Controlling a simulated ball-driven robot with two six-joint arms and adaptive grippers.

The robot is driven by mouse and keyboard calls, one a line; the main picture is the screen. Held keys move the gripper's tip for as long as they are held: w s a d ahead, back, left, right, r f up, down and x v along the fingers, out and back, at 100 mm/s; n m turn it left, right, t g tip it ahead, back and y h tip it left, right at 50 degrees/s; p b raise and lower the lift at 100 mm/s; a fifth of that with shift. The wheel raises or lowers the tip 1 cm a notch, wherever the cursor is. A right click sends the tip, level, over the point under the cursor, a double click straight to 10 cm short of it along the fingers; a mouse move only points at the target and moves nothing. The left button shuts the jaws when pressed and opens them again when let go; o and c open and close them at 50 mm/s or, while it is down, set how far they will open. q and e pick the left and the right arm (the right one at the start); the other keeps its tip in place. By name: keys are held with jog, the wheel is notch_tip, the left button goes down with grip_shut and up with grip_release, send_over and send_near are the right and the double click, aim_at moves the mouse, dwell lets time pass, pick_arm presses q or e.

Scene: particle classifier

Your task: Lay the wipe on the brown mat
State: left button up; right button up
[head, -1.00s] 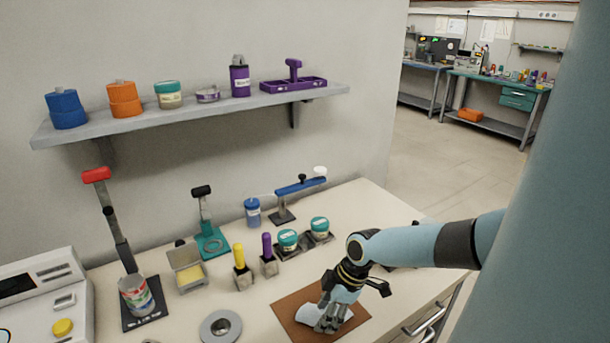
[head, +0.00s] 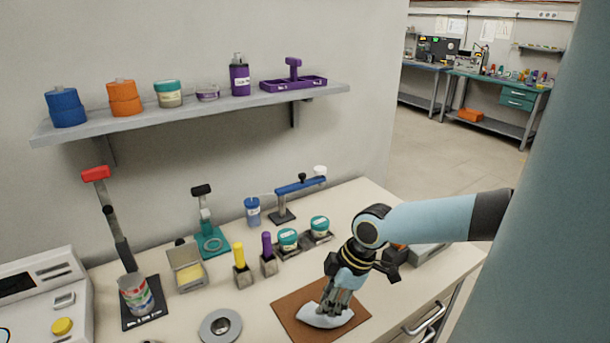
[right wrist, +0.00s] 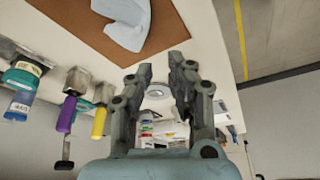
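The pale blue-white wipe (head: 322,318) lies on the brown mat (head: 289,303) at the front of the bench, slightly bunched rather than flat. In the right wrist view the wipe (right wrist: 128,24) lies on the mat (right wrist: 72,14), apart from the fingers. My right gripper (head: 339,297) is just above the wipe in the head view and hides part of its back edge. In the right wrist view its fingers (right wrist: 160,68) are spread with nothing between them. My left gripper is not in view.
A yellow-handled tool (head: 242,269) and a purple-handled tool (head: 268,256) stand in holders behind the mat. A grey disc (head: 220,326) lies left of it. Teal-lidded jars (head: 288,239) stand farther back. A shelf (head: 200,115) hangs above the bench.

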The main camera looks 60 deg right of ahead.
aim_at(321, 324)
jog(key=f, duration=0.1)
jog(key=w+d+f, duration=0.1)
jog(key=f, duration=0.1)
jog(key=d+f, duration=0.1)
jog(key=shift+w+d+f, duration=0.15)
jog(key=shift+d+f, duration=0.1)
grip_shut()
jog(key=shift+f, duration=0.5)
jog(key=shift+f, duration=0.1)
notch_tip(321, 324, down, 4)
jog(key=b, duration=0.3)
jog(key=shift+r, duration=0.3)
